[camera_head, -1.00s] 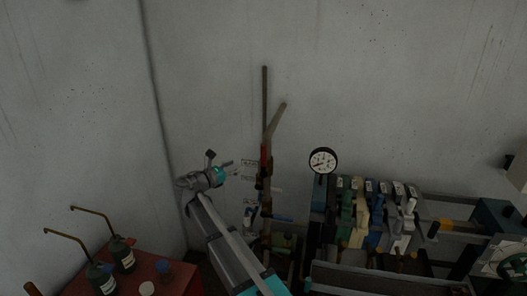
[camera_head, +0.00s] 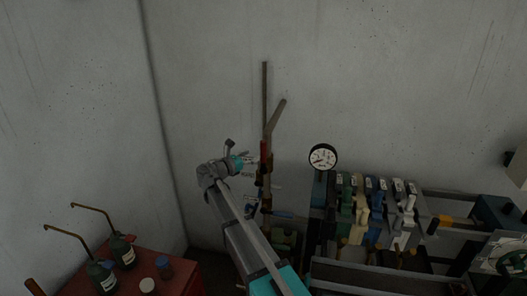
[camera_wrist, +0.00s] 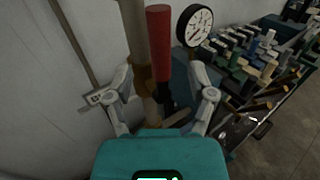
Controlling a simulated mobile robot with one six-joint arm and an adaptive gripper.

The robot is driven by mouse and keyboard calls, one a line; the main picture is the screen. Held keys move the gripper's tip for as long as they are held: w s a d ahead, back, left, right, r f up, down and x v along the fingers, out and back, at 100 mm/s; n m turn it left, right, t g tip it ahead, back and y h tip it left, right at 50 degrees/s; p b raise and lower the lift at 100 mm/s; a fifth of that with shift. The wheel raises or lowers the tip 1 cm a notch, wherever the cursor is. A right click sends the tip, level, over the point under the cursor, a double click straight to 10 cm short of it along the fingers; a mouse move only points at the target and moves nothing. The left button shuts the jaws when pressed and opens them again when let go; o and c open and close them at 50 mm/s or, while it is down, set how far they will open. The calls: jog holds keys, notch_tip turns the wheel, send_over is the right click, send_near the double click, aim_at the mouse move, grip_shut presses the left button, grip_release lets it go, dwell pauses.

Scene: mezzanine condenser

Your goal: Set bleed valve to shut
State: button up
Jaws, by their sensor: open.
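A vertical pipe (camera_head: 265,95) with valve fittings stands against the wall. A red handle (camera_head: 264,149) is on it, upright, and shows large in the wrist view (camera_wrist: 158,42). Which fitting is the bleed valve I cannot tell, as the labels are too small to read. My gripper (camera_head: 252,160) is just left of the pipe at the height of the red handle. Contact cannot be made out.
A round gauge (camera_head: 323,157) is right of the pipe. A bank of colored levers (camera_head: 365,205) fills the right side. A blue lever (camera_head: 284,214) sticks out lower on the pipe. A red cabinet (camera_head: 185,270) with dark bottles (camera_head: 122,251) stands at lower left.

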aim_at(261, 151)
jog(key=x, duration=0.6)
jog(key=shift+w+d, duration=0.15)
jog(key=shift+d, duration=0.05)
grip_shut()
